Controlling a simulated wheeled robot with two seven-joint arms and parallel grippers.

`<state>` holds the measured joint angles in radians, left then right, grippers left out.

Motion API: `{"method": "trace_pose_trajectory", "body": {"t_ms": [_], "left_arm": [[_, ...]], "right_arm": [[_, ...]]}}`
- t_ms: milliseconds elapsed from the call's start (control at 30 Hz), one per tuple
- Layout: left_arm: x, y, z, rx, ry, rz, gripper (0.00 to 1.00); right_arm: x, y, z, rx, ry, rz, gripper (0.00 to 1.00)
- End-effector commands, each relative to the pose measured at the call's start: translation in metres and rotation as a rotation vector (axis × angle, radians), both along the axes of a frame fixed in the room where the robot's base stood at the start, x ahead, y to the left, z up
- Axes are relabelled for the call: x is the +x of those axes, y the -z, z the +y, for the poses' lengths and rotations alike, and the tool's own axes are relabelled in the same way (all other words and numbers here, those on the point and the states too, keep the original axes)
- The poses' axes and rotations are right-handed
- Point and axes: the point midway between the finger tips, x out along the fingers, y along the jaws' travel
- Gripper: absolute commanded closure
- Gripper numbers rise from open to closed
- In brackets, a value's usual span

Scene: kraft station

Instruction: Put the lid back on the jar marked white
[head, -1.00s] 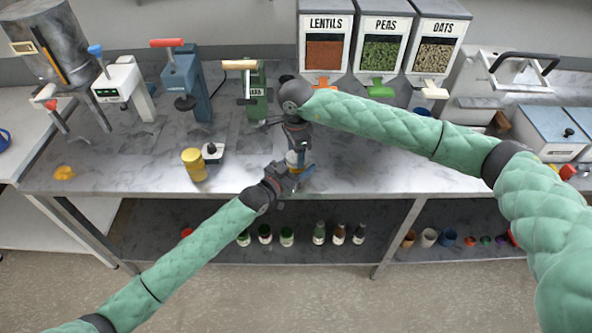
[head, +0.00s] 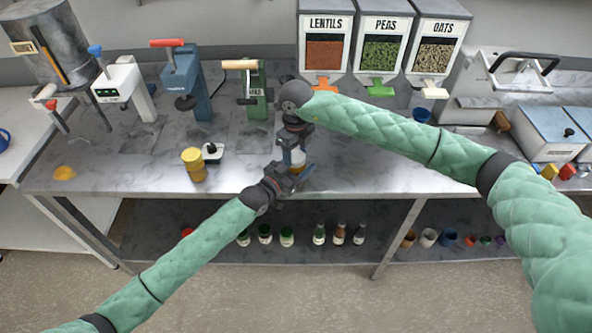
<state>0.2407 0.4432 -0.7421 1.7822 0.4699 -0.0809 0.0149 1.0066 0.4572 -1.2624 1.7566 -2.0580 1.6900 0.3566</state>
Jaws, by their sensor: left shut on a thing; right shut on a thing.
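My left gripper (head: 293,177) is shut on a small jar (head: 297,167) near the counter's front edge. Only a pale and amber strip of the jar shows between the jaws, and no marking on it can be read. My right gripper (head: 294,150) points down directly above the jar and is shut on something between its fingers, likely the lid. The fingers hide it, so I cannot tell whether it touches or sits level on the jar's rim.
Hand presses line the back left; lentils (head: 325,50), peas and oats dispensers stand behind. Several bottles fill the lower shelf (head: 205,245).

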Motion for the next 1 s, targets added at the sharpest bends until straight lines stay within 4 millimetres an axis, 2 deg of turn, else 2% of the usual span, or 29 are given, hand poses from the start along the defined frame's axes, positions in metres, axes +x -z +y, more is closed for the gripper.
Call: {"method": "trace_pose_trajectory", "body": {"t_ms": [167, 200, 267, 300, 1000], "left_arm": [[-0.0011, -0.0008, -0.0017, -0.001, 0.002, -0.001, 1.00], [-0.0011, -0.0008, -0.0017, -0.001, 0.002, -0.001, 1.00], [-0.0010, -0.0008, -0.0017, -0.001, 0.002, -0.001, 1.00], [-0.0009, -0.0008, -0.0016, -0.001, 0.002, -0.001, 1.00], [0.0007, -0.0009, -0.0008, -0.001, 0.000, -0.001, 1.00]], "right_arm": [[0.0005, -0.0008, 0.0006, 0.001, -0.002, -0.001, 0.75], [0.0006, -0.0008, 0.0005, 0.001, -0.002, -0.001, 0.40], [0.0005, -0.0008, 0.0006, 0.001, -0.002, -0.001, 0.28], [0.0002, -0.0007, 0.0007, 0.001, -0.003, -0.001, 0.26], [-0.0027, -0.0049, 0.0034, 0.004, -0.011, 0.003, 0.26]]}}
